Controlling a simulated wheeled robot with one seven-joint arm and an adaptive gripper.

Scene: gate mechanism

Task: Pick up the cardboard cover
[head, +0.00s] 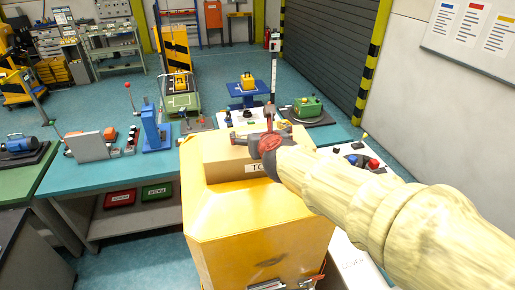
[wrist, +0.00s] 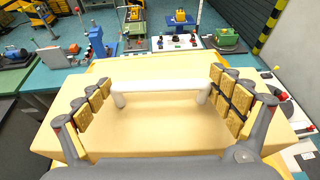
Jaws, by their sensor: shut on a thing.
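The cardboard cover (head: 228,153) is a tan box shape with a partly hidden white label on its near side, at the centre of the head view. In the wrist view its broad tan top (wrist: 160,133) fills the middle, with a white bar handle (wrist: 160,87) across it. My gripper (wrist: 162,80) has its padded fingers on either side of the handle, at its two ends, and is shut on the cover there. In the head view my gripper (head: 268,140) is at the cover's right part. The cover's underside is hidden, so I cannot tell whether it touches anything below.
A teal workbench (head: 75,178) runs behind, with a blue stand (head: 152,130), a grey panel (head: 88,146) and a green device (head: 307,106). Red (head: 119,198) and green (head: 156,192) bins sit on its lower shelf. A red knob (head: 373,164) is at the right. Open floor lies beyond.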

